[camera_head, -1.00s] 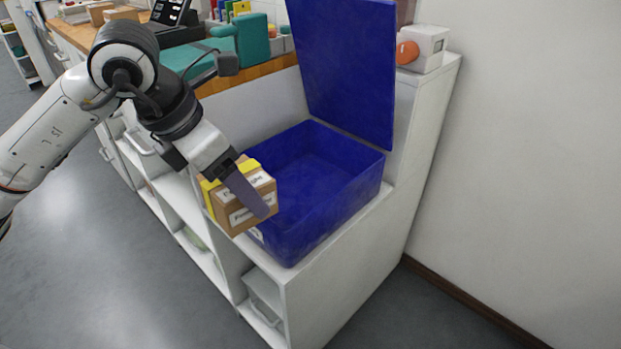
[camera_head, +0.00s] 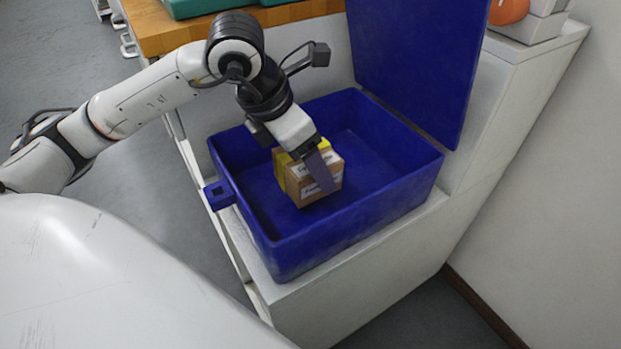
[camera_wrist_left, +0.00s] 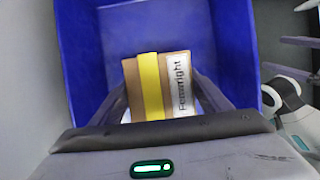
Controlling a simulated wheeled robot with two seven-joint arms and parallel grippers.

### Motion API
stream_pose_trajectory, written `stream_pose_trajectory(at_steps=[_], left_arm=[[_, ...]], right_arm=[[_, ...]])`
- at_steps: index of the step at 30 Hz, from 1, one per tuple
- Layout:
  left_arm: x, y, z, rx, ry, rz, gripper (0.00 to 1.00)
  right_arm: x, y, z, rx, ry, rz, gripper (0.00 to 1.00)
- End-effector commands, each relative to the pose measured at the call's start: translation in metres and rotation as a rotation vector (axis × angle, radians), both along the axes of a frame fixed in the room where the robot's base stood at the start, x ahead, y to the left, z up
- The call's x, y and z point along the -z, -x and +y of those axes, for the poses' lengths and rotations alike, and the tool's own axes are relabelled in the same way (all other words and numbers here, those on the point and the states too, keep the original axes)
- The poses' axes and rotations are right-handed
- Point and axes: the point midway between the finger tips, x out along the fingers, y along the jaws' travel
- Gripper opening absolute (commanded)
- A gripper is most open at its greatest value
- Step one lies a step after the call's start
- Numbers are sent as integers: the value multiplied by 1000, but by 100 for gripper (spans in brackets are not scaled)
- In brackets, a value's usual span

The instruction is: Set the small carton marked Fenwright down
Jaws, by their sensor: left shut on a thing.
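The small brown carton (camera_head: 296,184) has a yellow band and white labels; Fenwright reads on its label in the left wrist view (camera_wrist_left: 158,88). My left gripper (camera_head: 318,172) is shut on the carton, one finger lying across its near face. The carton is inside the outline of the open blue bin (camera_head: 330,238), left of its middle. I cannot tell whether its underside touches the bin floor. In the left wrist view the two fingers (camera_wrist_left: 163,104) stand on either side of the carton.
The bin's blue lid (camera_head: 420,65) stands raised at the back right. The bin sits on a white cabinet (camera_head: 350,300) beside a wall. A wooden counter (camera_head: 165,32) lies behind. The bin floor right of the carton is clear.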

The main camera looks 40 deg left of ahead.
Motion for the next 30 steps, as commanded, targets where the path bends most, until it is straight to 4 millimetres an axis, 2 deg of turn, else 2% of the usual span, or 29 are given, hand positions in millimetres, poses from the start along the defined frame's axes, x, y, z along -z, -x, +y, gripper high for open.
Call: stream_pose_trajectory(at_steps=[8, 19, 20, 22, 23, 30], left_arm=[[36, 0, 0, -1, 1, 1, 42], [40, 0, 0, 0, 0, -1, 42], [39, 0, 0, 0, 0, 0, 74], [39, 0, 0, 0, 0, 0, 85], [39, 0, 0, 0, 0, 0, 89], [39, 0, 0, 0, 0, 0, 89]], right_arm=[[8, -2, 6, -38, 6, 26, 89], [9, -1, 8, -46, 4, 31, 89], [7, -2, 9, -47, 4, 30, 89], [6, -2, 9, -46, 3, 31, 89], [6, -2, 9, -46, 3, 31, 89], [6, -2, 9, -47, 3, 29, 89]])
